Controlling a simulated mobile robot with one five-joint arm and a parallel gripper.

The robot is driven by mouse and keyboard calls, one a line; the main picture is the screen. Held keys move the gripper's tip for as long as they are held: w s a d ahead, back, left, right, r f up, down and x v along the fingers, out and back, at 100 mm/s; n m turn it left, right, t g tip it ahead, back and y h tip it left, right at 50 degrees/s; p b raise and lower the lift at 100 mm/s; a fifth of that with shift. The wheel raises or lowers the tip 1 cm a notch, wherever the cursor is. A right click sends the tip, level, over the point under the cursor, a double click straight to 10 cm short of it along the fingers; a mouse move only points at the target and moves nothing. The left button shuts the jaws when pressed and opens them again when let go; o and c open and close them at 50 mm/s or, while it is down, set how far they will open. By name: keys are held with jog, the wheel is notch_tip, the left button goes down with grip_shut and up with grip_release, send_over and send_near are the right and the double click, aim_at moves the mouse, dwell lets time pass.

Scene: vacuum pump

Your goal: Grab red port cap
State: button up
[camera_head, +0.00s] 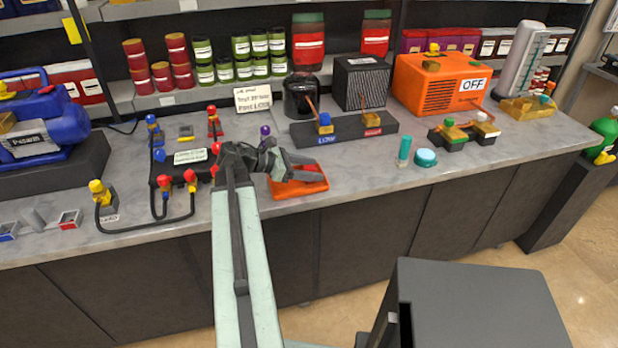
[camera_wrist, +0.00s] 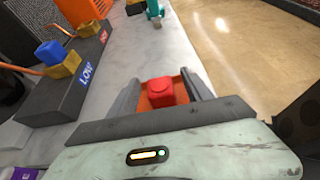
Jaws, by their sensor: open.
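The red port cap (camera_wrist: 158,90) shows in the wrist view, a small red block-like piece on an orange tray (camera_wrist: 181,85). My gripper (camera_wrist: 160,82) is open, with one finger on each side of the cap in that view. I cannot tell whether either finger touches it. In the head view, my gripper (camera_head: 315,170) is over the orange tray (camera_head: 300,188) near the counter's front edge.
A dark block with blue and red labels (camera_head: 345,134) stands behind the tray. A black manifold with red knobs and hoses (camera_head: 180,164) is to the left. Teal pieces (camera_head: 426,158) stand to the right. Grey counter (camera_head: 365,172) is clear between tray and teal pieces.

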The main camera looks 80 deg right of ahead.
aim_at(310, 167)
grip_shut()
jog(key=shift+r, duration=0.1)
notch_tip(310, 167, up, 10)
jog(key=p, duration=1)
jog(key=shift+r, duration=0.1)
